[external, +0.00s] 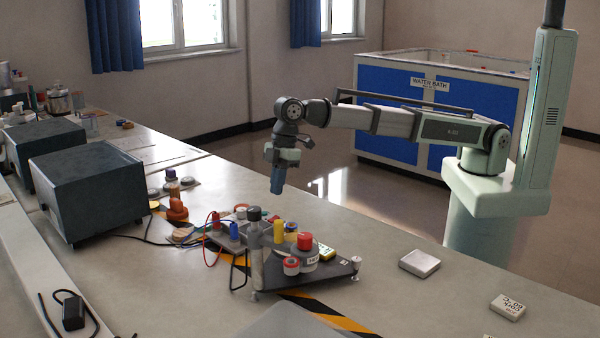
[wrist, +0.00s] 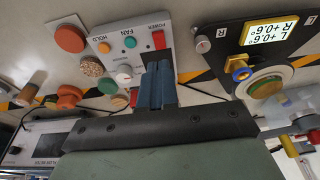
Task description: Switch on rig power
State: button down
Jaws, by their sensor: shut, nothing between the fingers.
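A light grey control panel (wrist: 140,60) shows in the wrist view, with labels reading POWER, FAN and HOLD. A red switch (wrist: 158,39) sits beside the POWER label at its upper right. In the external view my gripper (external: 277,188) points down and appears above the bench; the panel is largely hidden there.
A dark tilt platform (external: 335,272) with a lit display (wrist: 268,33), cylinders and a red-capped jar (external: 304,248) stands beside the panel. Red and blue cables (external: 211,240) run to its left. Grey boxes (external: 85,185) stand further left. The bench at right holds a small white block (external: 419,262).

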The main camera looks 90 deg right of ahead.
aim_at(276, 216)
jog(key=x, duration=0.4)
jog(key=shift+s+d+f, duration=0.25)
jog(key=shift+s+f, duration=0.05)
jog(key=shift+f, duration=1)
jog(key=shift+d, duration=0.1)
jog(key=shift+s+f, duration=0.15)
jog(key=shift+f, duration=0.15)
jog(key=shift+r, duration=0.1)
jog(key=shift+w+a+r, duration=0.25)
jog(key=shift+w+a, duration=0.25)
jog(key=shift+w, duration=0.1)
